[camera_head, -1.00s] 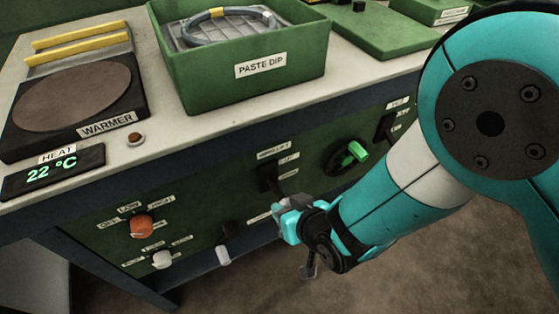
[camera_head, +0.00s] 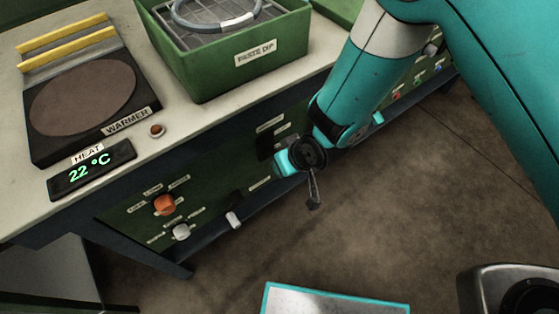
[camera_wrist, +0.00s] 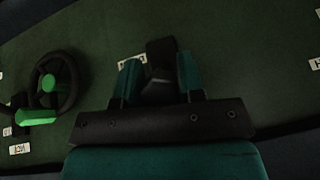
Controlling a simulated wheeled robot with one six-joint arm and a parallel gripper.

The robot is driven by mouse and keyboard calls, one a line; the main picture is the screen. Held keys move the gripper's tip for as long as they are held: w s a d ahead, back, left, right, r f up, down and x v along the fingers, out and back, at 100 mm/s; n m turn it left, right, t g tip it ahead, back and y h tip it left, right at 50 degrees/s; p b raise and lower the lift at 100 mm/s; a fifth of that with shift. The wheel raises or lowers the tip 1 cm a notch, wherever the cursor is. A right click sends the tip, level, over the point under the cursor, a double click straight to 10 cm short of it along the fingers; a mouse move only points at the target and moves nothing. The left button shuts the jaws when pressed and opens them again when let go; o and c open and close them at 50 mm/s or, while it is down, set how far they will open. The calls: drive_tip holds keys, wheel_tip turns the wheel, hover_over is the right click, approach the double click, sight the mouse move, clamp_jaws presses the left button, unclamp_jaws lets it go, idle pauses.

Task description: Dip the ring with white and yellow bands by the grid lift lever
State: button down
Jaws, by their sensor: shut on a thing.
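The grey ring (camera_head: 194,27) lies on the wire grid (camera_head: 197,42) in the green paste dip box (camera_head: 225,75). A white band shows on it; the ring's top is cut off by the frame edge and no yellow band shows. My gripper (camera_head: 283,163) is at the green front panel below the box. In the wrist view its two teal fingers (camera_wrist: 158,78) are shut on a black lever (camera_wrist: 159,90), which stands between them. The lever's lower end is hidden by my gripper. Its label is too small to read.
A black wheel (camera_wrist: 71,80) with a green handle is left of my gripper in the wrist view. An orange knob (camera_head: 164,205) and white-tipped controls sit on the panel's left. The warmer (camera_head: 95,95) reads 22 °C. A teal-edged panel (camera_head: 335,303) is low in the foreground.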

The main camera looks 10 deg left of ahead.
drive_tip(key=shift+a+r, duration=0.1)
drive_tip(key=c, duration=0.7)
unclamp_jaws()
drive_tip(key=shift+c, duration=0.2)
drive_tip(key=shift+r, duration=0.1)
drive_tip(key=p+v, duration=0.1)
drive_tip(key=v, duration=1.6)
drive_tip(key=shift+d, duration=0.25)
drive_tip(key=shift+r, duration=0.1)
drive_tip(key=s+d+r+g+p, duration=0.1)
drive_tip(key=s+d+r+p, duration=0.1)
drive_tip(key=r, duration=0.6)
drive_tip(key=s+d+r+g+p, duration=0.1)
drive_tip(key=s+d+r+p, duration=0.1)
drive_tip(key=d+r, duration=0.4)
drive_tip(key=s+d+r+m+g+p, duration=0.1)
drive_tip(key=s+d+r+p, duration=0.2)
drive_tip(key=r, duration=0.8)
drive_tip(key=shift+s+d+r+h, duration=0.15)
drive_tip(key=shift+s+d+h, duration=0.15)
drive_tip(key=shift+s+d, duration=0.7)
